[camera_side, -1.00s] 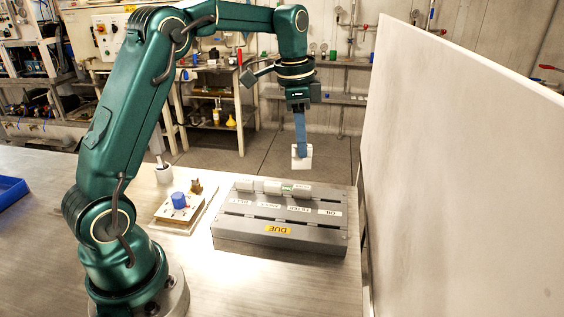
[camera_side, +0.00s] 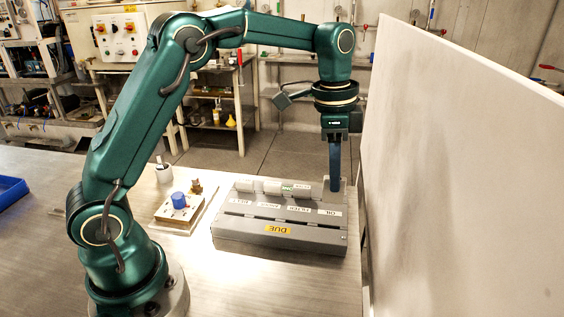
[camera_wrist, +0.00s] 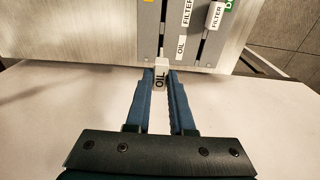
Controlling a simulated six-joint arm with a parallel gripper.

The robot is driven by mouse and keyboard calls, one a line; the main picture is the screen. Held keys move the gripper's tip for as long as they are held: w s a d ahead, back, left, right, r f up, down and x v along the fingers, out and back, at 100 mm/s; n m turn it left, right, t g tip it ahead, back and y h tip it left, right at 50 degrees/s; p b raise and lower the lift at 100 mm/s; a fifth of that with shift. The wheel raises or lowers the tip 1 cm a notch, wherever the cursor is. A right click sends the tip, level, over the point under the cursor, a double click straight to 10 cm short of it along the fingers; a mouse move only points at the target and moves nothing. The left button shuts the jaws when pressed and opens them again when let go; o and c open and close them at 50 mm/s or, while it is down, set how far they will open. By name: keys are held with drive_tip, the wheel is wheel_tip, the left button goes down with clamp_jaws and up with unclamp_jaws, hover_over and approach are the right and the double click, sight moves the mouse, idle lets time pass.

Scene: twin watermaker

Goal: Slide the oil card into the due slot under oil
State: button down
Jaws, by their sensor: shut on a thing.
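The oil card (camera_wrist: 160,76) is white with OIL on its top, held between the fingertips of my gripper (camera_wrist: 161,75). In the wrist view it appears in line with the end of the due slot (camera_wrist: 163,36), nearest the yellow label. I cannot tell whether it has entered the slot. In the side view my gripper (camera_side: 334,188) points straight down at the right end of the grey card rack (camera_side: 228,236), by the OIL label (camera_side: 328,212); the card is not clearly visible there. The yellow DUE label (camera_side: 278,229) is on the rack's front.
Several white cards (camera_side: 270,187) stand in the rack's back slot, by a green label. A board with a blue knob (camera_side: 179,200) is left of the rack. A tall pale panel (camera_side: 450,170) stands close on the right. A blue tray (camera_side: 12,190) is far left.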

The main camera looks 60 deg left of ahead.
sight(332, 194)
drive_tip(key=shift+f, duration=2.45)
drive_tip(key=shift+f, duration=1.85)
drive_tip(key=c, duration=0.7)
unclamp_jaws()
drive_tip(key=shift+s+a+r, duration=0.1)
drive_tip(key=shift+r, duration=1.2)
drive_tip(key=shift+s+a+r, duration=0.1)
drive_tip(key=shift+r, duration=1.2)
